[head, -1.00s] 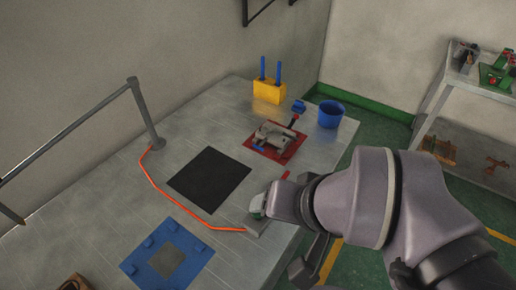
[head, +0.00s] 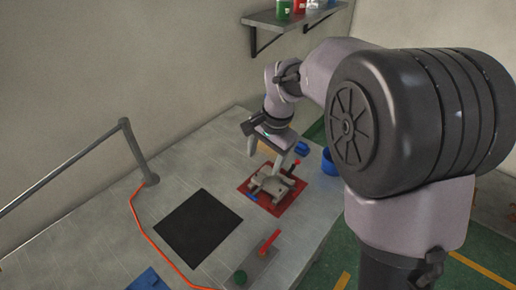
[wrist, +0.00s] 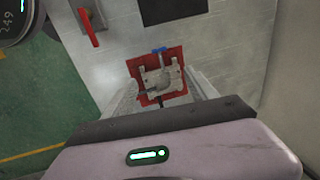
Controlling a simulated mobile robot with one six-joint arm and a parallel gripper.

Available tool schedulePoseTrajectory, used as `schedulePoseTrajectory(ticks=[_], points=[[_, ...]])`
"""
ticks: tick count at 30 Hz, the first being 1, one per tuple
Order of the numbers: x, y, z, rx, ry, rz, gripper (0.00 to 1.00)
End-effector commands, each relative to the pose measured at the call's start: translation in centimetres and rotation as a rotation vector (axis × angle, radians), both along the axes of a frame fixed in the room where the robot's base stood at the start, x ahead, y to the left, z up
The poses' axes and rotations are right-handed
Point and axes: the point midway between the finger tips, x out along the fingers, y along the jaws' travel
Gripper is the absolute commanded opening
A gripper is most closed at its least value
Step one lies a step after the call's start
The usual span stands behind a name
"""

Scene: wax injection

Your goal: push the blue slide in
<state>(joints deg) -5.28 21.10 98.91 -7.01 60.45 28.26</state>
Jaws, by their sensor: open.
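The blue slide (head: 251,196) is a small blue piece sticking out of the left side of the grey metal mould (head: 270,184). The mould lies on a red plate (head: 282,208) on the table. In the wrist view the slide (wrist: 158,50) shows at the far edge of the mould (wrist: 160,78) and the red plate (wrist: 175,53). My gripper (head: 265,163) is open and empty, pointing down above and just behind the mould in the head view.
A black mat (head: 198,228) lies left of the mould. A red lever (head: 270,241) stands near the front edge. A blue block (head: 302,148) and blue bin (head: 328,163) are behind right. A rail (head: 137,150) and orange cable (head: 143,230) are at left. Free table lies around the mat.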

Motion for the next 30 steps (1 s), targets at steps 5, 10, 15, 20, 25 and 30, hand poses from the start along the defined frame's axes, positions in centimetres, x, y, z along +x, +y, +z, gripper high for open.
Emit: schedulePoseTrajectory(ticks=[5,10,15,20,25,30], points=[[0.4,0.6,-4.4,-0.001,0.005,0.001,0.67],[1.1,1.3,-9.7,-0.001,0.005,0.002,0.67],[1.7,1.9,-14.1,0.0,0.004,0.002,0.67],[2.1,2.3,-16.4,0.001,0.002,0.001,0.67],[2.2,2.4,-16.9,0.0,0.0,0.001,0.67],[2.2,2.4,-16.8,0.0,0.0,0.001,0.67]])
